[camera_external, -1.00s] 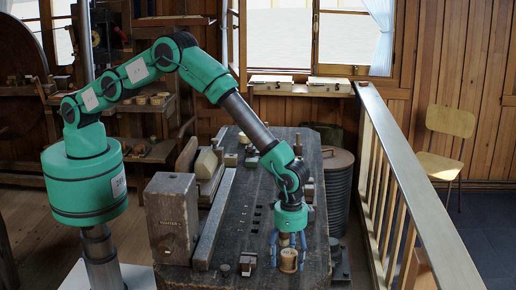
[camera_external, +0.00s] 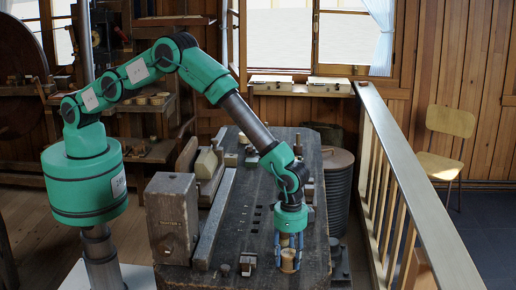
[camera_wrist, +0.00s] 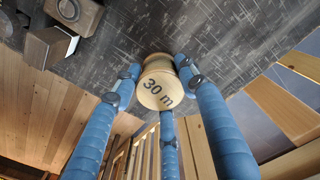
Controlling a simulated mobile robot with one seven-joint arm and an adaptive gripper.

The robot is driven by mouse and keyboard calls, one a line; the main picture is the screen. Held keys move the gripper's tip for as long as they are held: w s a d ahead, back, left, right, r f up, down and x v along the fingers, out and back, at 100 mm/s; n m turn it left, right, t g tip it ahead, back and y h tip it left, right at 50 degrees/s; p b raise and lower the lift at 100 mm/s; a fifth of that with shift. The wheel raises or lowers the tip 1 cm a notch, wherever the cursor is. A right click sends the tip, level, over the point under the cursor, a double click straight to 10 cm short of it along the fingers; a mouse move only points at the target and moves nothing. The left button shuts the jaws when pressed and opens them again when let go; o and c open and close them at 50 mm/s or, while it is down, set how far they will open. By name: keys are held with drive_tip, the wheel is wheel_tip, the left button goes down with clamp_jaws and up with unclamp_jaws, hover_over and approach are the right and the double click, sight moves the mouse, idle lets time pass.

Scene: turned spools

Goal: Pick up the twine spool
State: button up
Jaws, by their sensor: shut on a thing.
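The twine spool (camera_external: 289,260) is a small pale wooden spool at the near end of the dark workbench (camera_external: 262,215). In the wrist view the spool (camera_wrist: 161,84) shows its round end, marked "30 m". My gripper (camera_external: 290,255) points down at it with blue fingers. In the wrist view my gripper (camera_wrist: 160,85) has its three fingers closed around the spool. Whether the spool touches the bench top is hard to tell.
A small dark metal block (camera_external: 248,264) stands left of the spool on the bench. A big wooden block (camera_external: 172,218) and a long bar (camera_external: 214,220) lie further left. A wooden railing (camera_external: 405,175) runs along the right.

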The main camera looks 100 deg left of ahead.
sight(289, 253)
drive_tip(key=shift+r, duration=0.1)
drive_tip(key=shift+r, duration=0.7)
wheel_tip(289, 253, up, 2)
drive_tip(key=shift+r, duration=0.1)
drive_tip(key=s+a, duration=0.2)
drive_tip(key=s, duration=0.3)
drive_tip(key=s+a, duration=0.2)
drive_tip(key=s, duration=0.3)
drive_tip(key=s+a+r, duration=0.1)
drive_tip(key=s+a, duration=0.1)
drive_tip(key=s, duration=0.2)
drive_tip(key=shift+s+a+r, duration=0.1)
drive_tip(key=shift+s, duration=0.3)
